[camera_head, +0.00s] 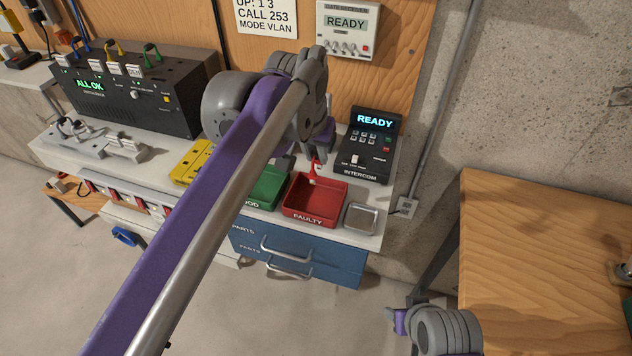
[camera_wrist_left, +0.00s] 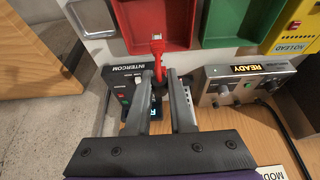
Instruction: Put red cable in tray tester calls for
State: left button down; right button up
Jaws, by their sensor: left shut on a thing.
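The red cable (camera_head: 315,166) hangs from my left gripper (camera_head: 318,152), its white plug down over the red FAULTY tray (camera_head: 311,216). In the left wrist view the red cable (camera_wrist_left: 159,62) sits between the closed fingers of my left gripper (camera_wrist_left: 160,78), with its plug over the red tray (camera_wrist_left: 125,22). The green tray (camera_head: 265,187) stands left of it, its label partly hidden by my arm. The yellow tester (camera_head: 190,161) is partly hidden too; in the left wrist view the yellow tester (camera_wrist_left: 293,38) reads NO LEAD. My right gripper (camera_head: 399,320) is low at bottom right, its fingers unclear.
The intercom (camera_head: 366,150) stands behind the red tray, and a small metal dish (camera_head: 360,217) right of it. A black ALL OK unit (camera_head: 130,92) with cables stands at left. A wooden table (camera_head: 545,270) is at right. A wall box (camera_head: 346,28) reads READY.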

pick_arm(q)
jog(key=shift+s+f, duration=0.15)
jog(key=shift+f, duration=1.65)
jog(key=shift+s+f, duration=0.1)
jog(key=shift+f, duration=1.65)
pick_arm(e)
jog(key=shift+s+f, duration=0.3)
jog(key=shift+f, duration=0.1)
pick_arm(q)
jog(key=shift+b, duration=0.3)
jog(key=shift+f, duration=0.55)
pick_arm(e)
jog(key=shift+f, duration=0.2)
pick_arm(q)
jog(key=shift+f, duration=0.1)
jog(key=c, duration=0.8)
grip_release()
